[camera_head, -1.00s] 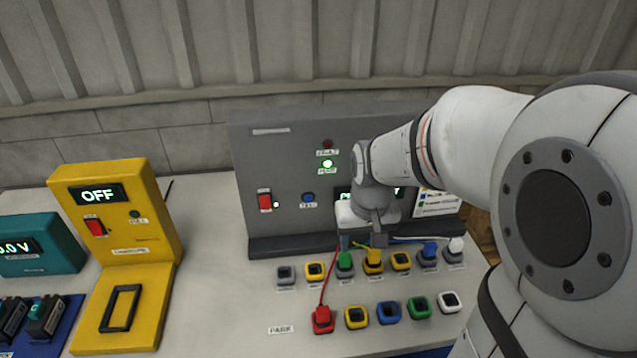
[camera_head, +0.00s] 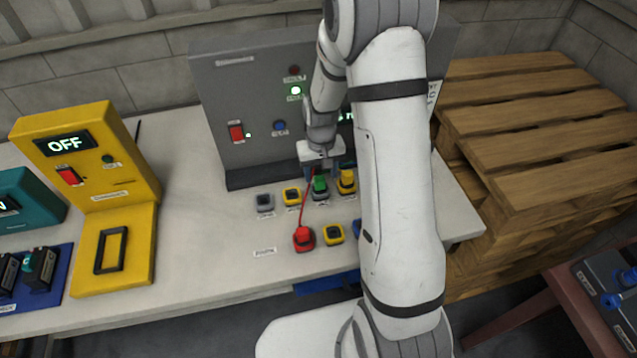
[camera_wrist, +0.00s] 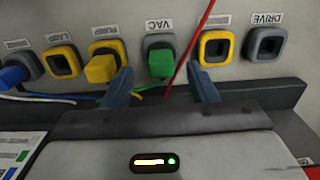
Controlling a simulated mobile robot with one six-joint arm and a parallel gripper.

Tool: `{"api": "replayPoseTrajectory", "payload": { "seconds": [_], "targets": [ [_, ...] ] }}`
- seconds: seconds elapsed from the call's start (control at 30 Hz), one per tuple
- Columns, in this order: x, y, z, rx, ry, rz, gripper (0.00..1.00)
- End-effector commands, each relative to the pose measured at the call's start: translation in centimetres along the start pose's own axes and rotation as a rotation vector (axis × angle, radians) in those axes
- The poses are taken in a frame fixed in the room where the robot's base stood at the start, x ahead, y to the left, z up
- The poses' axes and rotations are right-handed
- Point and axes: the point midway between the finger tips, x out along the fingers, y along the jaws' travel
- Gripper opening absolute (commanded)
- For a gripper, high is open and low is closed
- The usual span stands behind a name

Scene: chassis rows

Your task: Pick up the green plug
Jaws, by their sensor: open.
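The green plug (camera_head: 319,185) sits in a grey-rimmed socket in the back row of the table. In the wrist view the green plug (camera_wrist: 160,63) is at upper centre, under a label reading VAC. My gripper (camera_wrist: 160,76) is open, with one blue-grey finger on each side of the plug's line. The fingertips appear short of the plug or just beside it; I cannot tell if they touch. In the head view my gripper (camera_head: 320,168) is just behind the plug, partly hidden by my arm.
A yellow plug (camera_wrist: 101,68) sits close left of the green one in the wrist view. A red cable (camera_wrist: 190,52) passes close on its right, leading to a red plug (camera_head: 303,238). A grey panel (camera_head: 215,115) stands behind.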

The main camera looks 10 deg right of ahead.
Motion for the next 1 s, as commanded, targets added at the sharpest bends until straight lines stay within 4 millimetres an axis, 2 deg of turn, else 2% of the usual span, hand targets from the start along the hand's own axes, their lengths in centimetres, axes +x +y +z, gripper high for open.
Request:
{"api": "replayPoseTrajectory", "payload": {
  "seconds": [0.2, 0.3, 0.57, 1.0],
  "targets": [
    [2.7, -0.1, -0.5, 0.000, -0.003, 0.000, 0.53],
    [3.4, -0.1, -0.5, -0.001, -0.001, 0.000, 0.53],
    [3.7, -0.2, -0.5, -0.001, 0.000, 0.000, 0.53],
    [3.7, -0.2, -0.5, -0.002, 0.000, 0.000, 0.18]
  ]
}}
